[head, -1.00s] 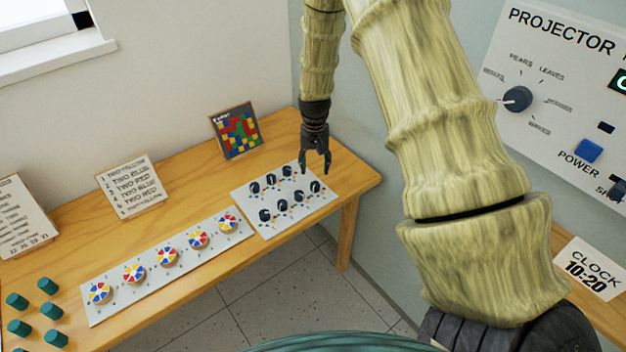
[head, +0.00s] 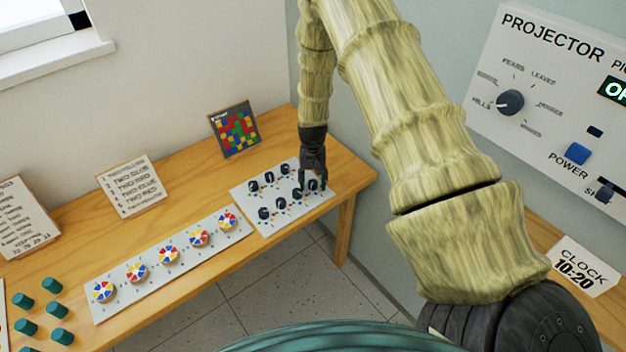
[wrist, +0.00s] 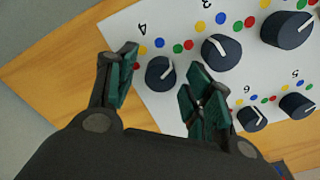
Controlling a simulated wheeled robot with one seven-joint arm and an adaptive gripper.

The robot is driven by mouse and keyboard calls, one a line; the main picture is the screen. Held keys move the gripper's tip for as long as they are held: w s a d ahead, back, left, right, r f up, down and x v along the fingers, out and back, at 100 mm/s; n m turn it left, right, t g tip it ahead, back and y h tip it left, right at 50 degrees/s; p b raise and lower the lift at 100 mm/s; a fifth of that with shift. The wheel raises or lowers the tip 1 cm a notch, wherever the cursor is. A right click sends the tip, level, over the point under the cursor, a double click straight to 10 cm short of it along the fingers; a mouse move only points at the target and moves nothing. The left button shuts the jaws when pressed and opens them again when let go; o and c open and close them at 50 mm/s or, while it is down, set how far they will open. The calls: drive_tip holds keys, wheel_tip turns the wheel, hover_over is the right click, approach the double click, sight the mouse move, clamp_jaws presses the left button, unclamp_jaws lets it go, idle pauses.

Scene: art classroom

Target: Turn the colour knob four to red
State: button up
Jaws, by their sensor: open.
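The white knob panel (head: 240,198) lies on the wooden table and bears two rows of dark knobs. In the wrist view a dark knob (wrist: 157,76) sits beside the printed number 4 (wrist: 142,30). Yellow, blue, red (wrist: 177,48) and green dots lie along its upper side. Its white pointer line is angled up and right, roughly toward the red and green dots; I cannot tell which. My gripper (wrist: 160,72) is open, with one finger on each side of this knob; contact is unclear. In the head view my gripper (head: 314,187) is over the panel's right end and partly hides the knob.
Neighbouring knobs (wrist: 221,48) stand close to the right finger. A strip with colour wheels (head: 168,256) lies left of the panel. A mosaic picture (head: 234,130) and a colour list (head: 134,187) lean by the wall. A projector panel (head: 545,110) is at right.

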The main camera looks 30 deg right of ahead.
drive_tip(key=c, duration=1.1)
drive_tip(key=shift+o, duration=0.2)
